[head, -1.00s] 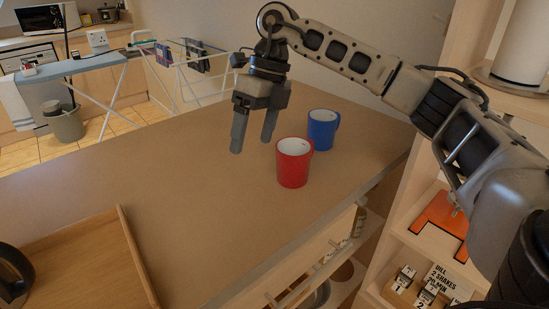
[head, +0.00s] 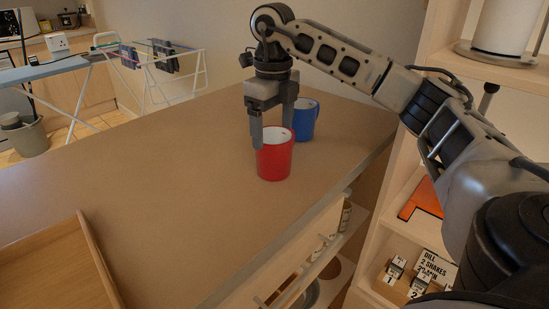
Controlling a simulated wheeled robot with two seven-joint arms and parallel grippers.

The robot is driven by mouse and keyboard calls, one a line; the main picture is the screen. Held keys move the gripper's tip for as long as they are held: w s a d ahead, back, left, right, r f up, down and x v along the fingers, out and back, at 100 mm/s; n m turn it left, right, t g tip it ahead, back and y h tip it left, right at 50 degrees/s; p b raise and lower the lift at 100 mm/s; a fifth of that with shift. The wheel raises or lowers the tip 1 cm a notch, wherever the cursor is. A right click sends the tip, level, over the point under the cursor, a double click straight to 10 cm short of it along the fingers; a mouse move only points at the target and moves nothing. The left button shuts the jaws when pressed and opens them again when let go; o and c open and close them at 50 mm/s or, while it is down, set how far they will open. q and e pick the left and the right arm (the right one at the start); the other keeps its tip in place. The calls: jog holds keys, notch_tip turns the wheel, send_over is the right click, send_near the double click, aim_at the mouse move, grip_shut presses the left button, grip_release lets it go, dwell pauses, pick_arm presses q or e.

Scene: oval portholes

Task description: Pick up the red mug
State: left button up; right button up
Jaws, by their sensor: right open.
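The red mug (head: 275,160) stands upright on the brown countertop (head: 170,175), near its right edge. My right gripper (head: 273,138) points down at the mug, with its fingers apart. One finger is at the left side of the mug's rim and the other is behind its right side, in front of the blue mug. I cannot tell whether either finger touches the red mug. The blue mug (head: 306,120) stands just behind and to the right, partly hidden by the gripper. My left gripper is not in view.
A wooden tray (head: 95,262) lies at the lower left of the counter. Shelves (head: 375,225) with small labelled blocks are at the right. A drying rack (head: 160,70) and an ironing board (head: 60,72) stand beyond the counter. The counter's middle is clear.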

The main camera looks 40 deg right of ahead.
aim_at(274, 160)
notch_tip(274, 160, down, 5)
jog(key=shift+d+f, duration=0.1)
jog(key=c, duration=0.8)
